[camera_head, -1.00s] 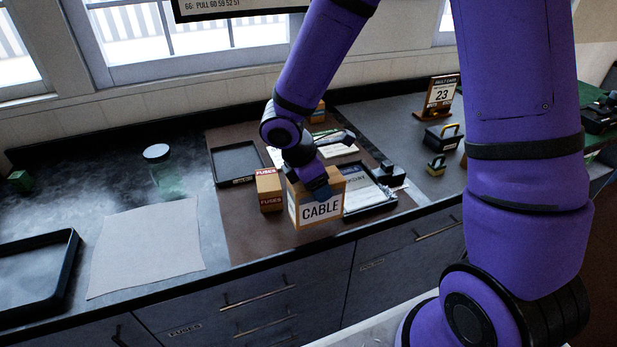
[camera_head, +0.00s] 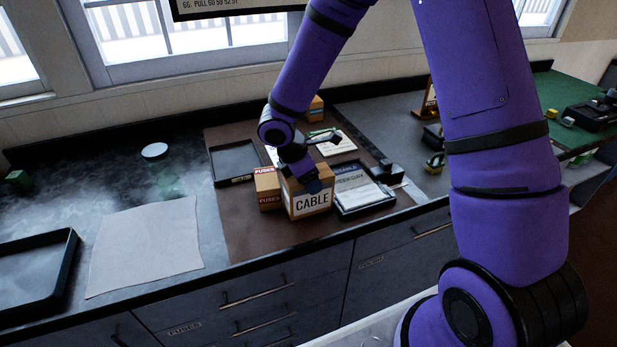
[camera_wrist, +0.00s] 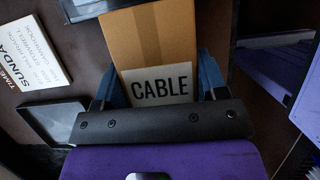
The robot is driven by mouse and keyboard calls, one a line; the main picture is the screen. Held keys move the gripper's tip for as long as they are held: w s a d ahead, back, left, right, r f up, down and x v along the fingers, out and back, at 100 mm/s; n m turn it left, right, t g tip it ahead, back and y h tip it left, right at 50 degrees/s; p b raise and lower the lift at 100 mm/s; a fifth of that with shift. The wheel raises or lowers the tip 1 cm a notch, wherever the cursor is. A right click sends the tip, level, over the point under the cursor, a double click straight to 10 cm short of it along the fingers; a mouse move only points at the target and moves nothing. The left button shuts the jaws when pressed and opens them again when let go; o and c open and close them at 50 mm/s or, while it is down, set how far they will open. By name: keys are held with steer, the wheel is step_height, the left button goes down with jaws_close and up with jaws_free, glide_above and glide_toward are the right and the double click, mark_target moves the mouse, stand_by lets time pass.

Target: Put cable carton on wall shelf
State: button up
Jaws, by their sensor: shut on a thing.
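The cable carton (camera_head: 312,201) is a brown box with a white label reading CABLE, on or just above the brown mat near the counter's front edge. My gripper (camera_head: 304,181) is over it from above. In the wrist view the carton (camera_wrist: 160,45) sits between the two blue fingers of my gripper (camera_wrist: 158,80), which are shut on it. I cannot tell whether its base touches the mat. No wall shelf can be made out in these views.
A fuses carton (camera_head: 267,188) stands close at the cable carton's left. A black tray with papers (camera_head: 349,207) lies at its right. An empty black tray (camera_head: 214,171) and another carton (camera_head: 316,108) are behind. A pale sheet (camera_head: 145,247) covers part of the left counter.

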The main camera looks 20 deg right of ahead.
steer(key=o, duration=1.6)
steer(key=shift+f, duration=0.1)
steer(key=shift+c, duration=0.2)
steer(key=v, duration=1.2)
steer(key=shift+r, duration=0.25)
